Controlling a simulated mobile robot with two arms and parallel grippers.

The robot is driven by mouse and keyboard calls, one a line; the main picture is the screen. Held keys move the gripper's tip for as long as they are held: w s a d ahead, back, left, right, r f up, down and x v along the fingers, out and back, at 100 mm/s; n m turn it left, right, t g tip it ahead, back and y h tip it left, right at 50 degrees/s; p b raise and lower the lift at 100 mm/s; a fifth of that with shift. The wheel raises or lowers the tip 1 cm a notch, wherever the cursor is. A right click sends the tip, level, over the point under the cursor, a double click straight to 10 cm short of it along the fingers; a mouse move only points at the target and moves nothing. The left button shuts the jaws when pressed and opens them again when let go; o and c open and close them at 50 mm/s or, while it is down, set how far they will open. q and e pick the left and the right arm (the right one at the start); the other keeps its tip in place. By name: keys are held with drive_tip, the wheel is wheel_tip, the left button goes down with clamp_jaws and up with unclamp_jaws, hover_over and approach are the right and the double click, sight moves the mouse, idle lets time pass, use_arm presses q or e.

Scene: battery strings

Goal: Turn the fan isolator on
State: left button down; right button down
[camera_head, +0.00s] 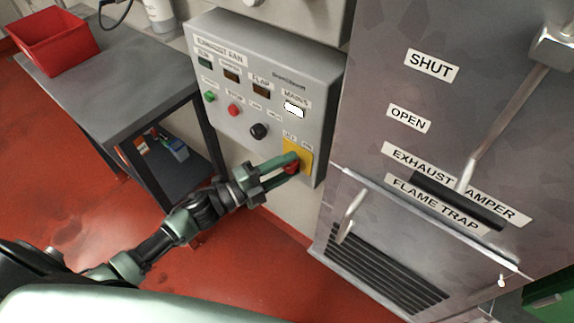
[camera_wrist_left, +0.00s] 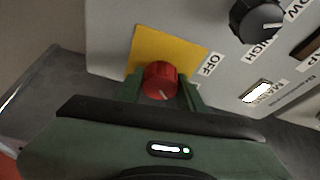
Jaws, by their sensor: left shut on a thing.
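The fan isolator is a red rotary knob (camera_head: 292,168) on a yellow plate (camera_head: 305,152), low on the right of the grey exhaust fan panel (camera_head: 276,75). The labels above the plate are small in the head view; in the left wrist view OFF (camera_wrist_left: 211,63) reads clearly. My left gripper (camera_head: 291,163) is shut on the knob, one finger on each side. In the left wrist view the knob (camera_wrist_left: 160,80) sits between my green fingers, with a short pale mark on its face. My fingers and gripper body hide part of the knob and plate. My right gripper is out of view.
A black selector knob (camera_head: 259,131), green button (camera_head: 210,97) and red button (camera_head: 234,110) are on the panel. The mains lamp (camera_head: 294,109) glows white. A metal cabinet with levers (camera_head: 349,215) stands right; a grey table (camera_head: 120,85) with a red bin (camera_head: 60,40) stands left.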

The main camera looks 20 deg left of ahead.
use_arm(q)
drive_tip(key=shift+f, duration=0.1)
drive_tip(key=c, duration=0.9)
unclamp_jaws()
drive_tip(key=b+v, duration=0.1)
drive_tip(key=v, duration=0.7)
